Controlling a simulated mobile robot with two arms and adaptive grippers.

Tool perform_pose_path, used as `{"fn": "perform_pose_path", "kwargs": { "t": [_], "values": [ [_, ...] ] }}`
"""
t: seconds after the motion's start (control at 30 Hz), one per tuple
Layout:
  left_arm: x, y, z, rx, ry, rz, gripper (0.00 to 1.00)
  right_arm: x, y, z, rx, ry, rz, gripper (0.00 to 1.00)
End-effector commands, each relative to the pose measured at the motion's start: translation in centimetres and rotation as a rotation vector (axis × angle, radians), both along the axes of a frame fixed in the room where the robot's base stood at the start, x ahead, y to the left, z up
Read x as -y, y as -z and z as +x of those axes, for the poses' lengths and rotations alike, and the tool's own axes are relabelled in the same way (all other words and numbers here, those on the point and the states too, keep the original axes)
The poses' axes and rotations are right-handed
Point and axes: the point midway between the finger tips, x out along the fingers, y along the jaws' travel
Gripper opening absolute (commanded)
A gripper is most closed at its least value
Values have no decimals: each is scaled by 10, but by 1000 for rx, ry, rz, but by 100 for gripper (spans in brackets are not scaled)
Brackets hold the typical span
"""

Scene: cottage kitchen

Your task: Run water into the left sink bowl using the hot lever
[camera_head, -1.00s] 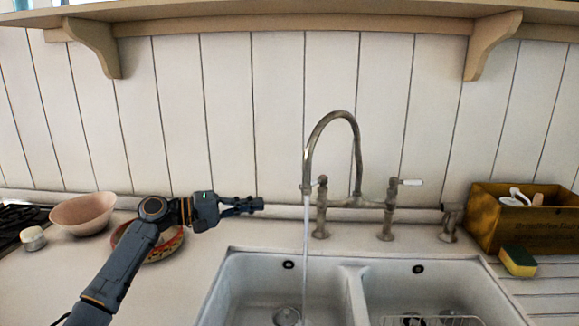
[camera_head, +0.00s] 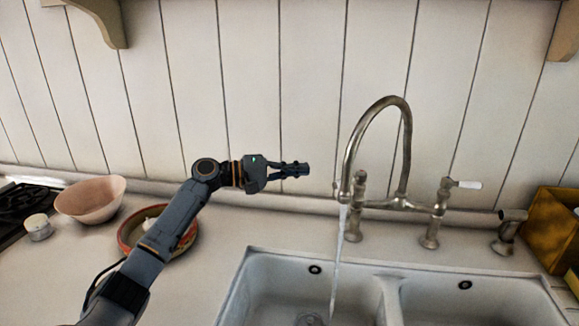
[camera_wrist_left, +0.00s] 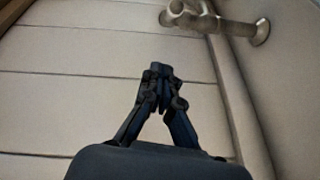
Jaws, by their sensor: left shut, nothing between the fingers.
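The bronze bridge tap (camera_head: 403,150) stands behind the white double sink. A thin stream of water (camera_head: 337,265) runs from its spout into the left bowl (camera_head: 270,285). The left lever's post (camera_head: 357,205) stands just behind the spout. Its handle is mostly hidden there, so its exact angle is unclear. The right lever (camera_head: 466,184) has a white handle pointing right. My left gripper (camera_head: 305,169) is shut and empty, in the air left of the spout and apart from it. It also shows in the left wrist view (camera_wrist_left: 158,75), with a tap post (camera_wrist_left: 235,27) beyond. My right gripper is out of view.
A pink bowl (camera_head: 90,198) and a red-rimmed dish (camera_head: 128,236) stand on the counter at left, the dish partly behind my arm. A soap-dispenser-like fitting (camera_head: 509,230) and a yellow box (camera_head: 553,225) stand at right. The air above the left bowl is clear.

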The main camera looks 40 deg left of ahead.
Motion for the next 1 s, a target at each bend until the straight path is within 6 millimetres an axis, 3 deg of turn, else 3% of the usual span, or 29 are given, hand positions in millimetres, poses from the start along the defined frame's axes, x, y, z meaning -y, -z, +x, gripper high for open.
{"fn": "perform_pose_path", "kwargs": {
  "t": [0.27, 0.6, 1.0],
  "values": [
    [36, -2, 41, 1, 1, -1, 0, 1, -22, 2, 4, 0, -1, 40],
    [67, 9, 22, -2, 1, 1, 0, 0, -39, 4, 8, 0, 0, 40],
    [69, 11, 21, 0, -1, -1, 0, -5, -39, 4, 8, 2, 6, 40]
  ]
}}
